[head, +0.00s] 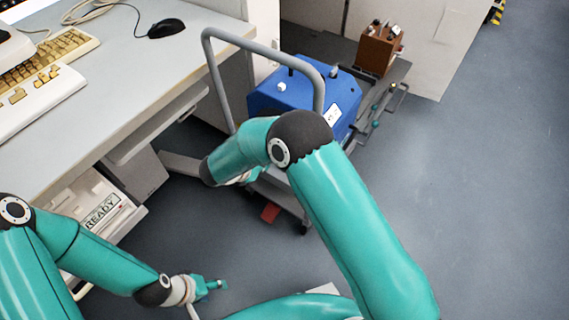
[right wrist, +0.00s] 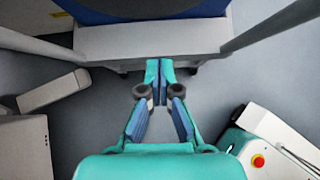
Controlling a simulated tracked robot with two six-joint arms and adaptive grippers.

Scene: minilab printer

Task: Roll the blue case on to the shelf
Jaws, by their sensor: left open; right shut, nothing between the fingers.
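The blue case (head: 285,92) sits on a trolley with a tall grey tube handle (head: 213,75); my right arm hides part of it. My left gripper (head: 218,286) is open and empty, low over the floor at the bottom left. I cannot make out which surface is the shelf.
A desk (head: 120,85) with a keyboard (head: 45,75) and a black mouse (head: 166,28) stands at left. A brown box (head: 378,48) sits behind the case, with grey bars beside it. A white panel (head: 425,40) stands behind. Floor at right (head: 480,200) is clear.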

